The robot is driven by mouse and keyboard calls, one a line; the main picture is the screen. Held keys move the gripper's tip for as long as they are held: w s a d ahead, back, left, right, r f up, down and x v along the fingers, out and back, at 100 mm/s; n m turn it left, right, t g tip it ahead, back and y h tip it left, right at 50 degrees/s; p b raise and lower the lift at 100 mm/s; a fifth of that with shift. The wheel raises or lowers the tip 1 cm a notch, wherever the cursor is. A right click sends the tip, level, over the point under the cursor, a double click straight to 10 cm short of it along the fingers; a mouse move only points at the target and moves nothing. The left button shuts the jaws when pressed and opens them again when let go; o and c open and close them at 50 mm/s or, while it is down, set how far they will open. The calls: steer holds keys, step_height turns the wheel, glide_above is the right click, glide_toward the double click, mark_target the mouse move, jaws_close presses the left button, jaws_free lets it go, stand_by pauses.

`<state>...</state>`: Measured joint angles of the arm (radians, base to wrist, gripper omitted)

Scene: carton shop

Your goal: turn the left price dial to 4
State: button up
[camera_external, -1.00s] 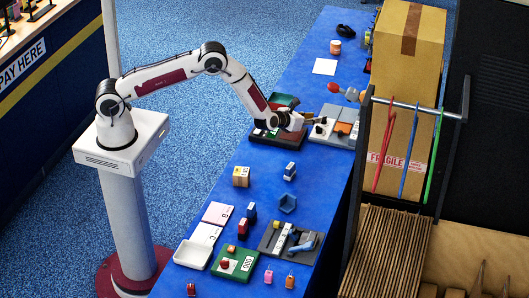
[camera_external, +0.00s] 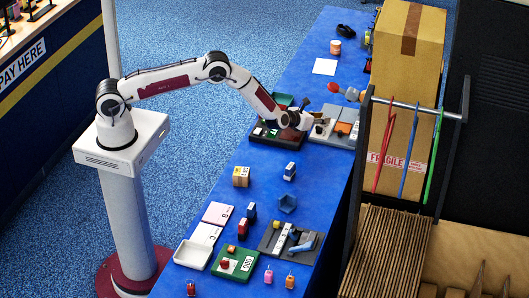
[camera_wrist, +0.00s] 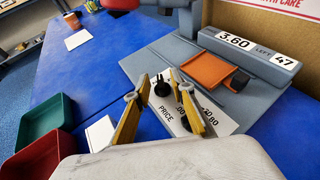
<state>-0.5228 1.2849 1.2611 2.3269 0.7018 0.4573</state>
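The price plate (camera_wrist: 212,122) is a white strip marked PRICE and .80 on a grey scale unit (camera_wrist: 150,62). The dial's setting is not readable. In the external view my gripper (camera_external: 316,116) is low over the left part of the scale unit (camera_external: 341,139).
The scale's display (camera_wrist: 238,42) reads 3.60 and LEFT 47. An orange plate (camera_wrist: 206,69) lies on the scale. Green (camera_wrist: 45,122) and red (camera_wrist: 38,158) trays sit at the left.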

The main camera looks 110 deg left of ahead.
jaws_close()
steer(key=shift+a+r+m+t, duration=0.15)
steer(key=shift+m+t, duration=0.15)
steer(key=shift+m, duration=0.1)
steer(key=shift+m+t+h, duration=0.4)
stand_by(0.4)
jaws_free()
